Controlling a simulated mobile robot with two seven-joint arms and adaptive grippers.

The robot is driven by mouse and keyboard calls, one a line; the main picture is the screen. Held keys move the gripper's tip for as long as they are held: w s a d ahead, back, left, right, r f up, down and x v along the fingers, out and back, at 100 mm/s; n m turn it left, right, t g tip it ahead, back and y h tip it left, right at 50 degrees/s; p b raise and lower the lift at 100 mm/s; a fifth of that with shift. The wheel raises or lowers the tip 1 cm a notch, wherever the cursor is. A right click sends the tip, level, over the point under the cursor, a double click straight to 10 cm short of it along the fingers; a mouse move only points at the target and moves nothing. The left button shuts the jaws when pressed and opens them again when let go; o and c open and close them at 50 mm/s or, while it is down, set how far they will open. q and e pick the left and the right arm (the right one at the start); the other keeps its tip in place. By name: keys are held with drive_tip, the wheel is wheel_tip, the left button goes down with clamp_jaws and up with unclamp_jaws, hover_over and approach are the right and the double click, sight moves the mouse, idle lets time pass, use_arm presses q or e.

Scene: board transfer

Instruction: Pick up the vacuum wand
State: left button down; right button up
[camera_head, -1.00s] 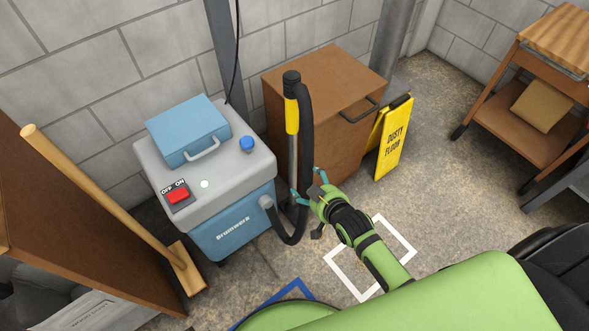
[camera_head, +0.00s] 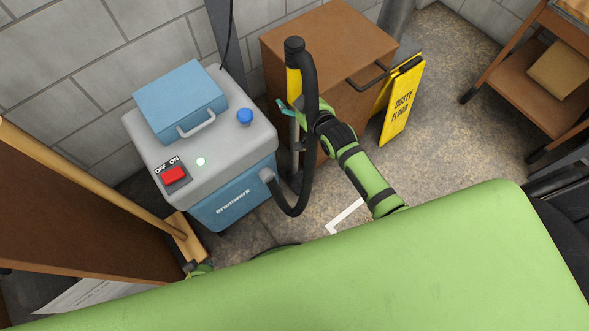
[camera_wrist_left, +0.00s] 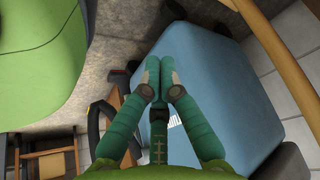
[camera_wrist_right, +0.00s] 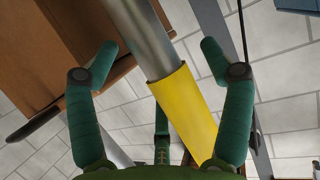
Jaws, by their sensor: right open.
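The vacuum wand (camera_head: 293,84) stands upright beside the blue and grey vacuum (camera_head: 235,196), with a yellow grip, a black top and a steel tube. A black hose (camera_head: 311,140) loops from its top to the vacuum's side. My right gripper (camera_head: 290,107) is at the wand's yellow part. In the right wrist view, its open fingers (camera_wrist_right: 159,47) stand on either side of the wand (camera_wrist_right: 184,105), which crosses between them; contact is unclear. My left gripper (camera_head: 198,268) is low near the broom, mostly hidden. In the left wrist view its fingers (camera_wrist_left: 160,66) are together and empty.
A brown cabinet (camera_head: 340,45) stands close behind the wand, with a yellow floor sign (camera_head: 402,100) at its right. A blue case (camera_head: 180,95) lies on the vacuum. A broom (camera_head: 110,190) leans at the left.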

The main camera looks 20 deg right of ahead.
drive_tip(key=c, duration=1.3)
drive_tip(key=shift+r, duration=0.2)
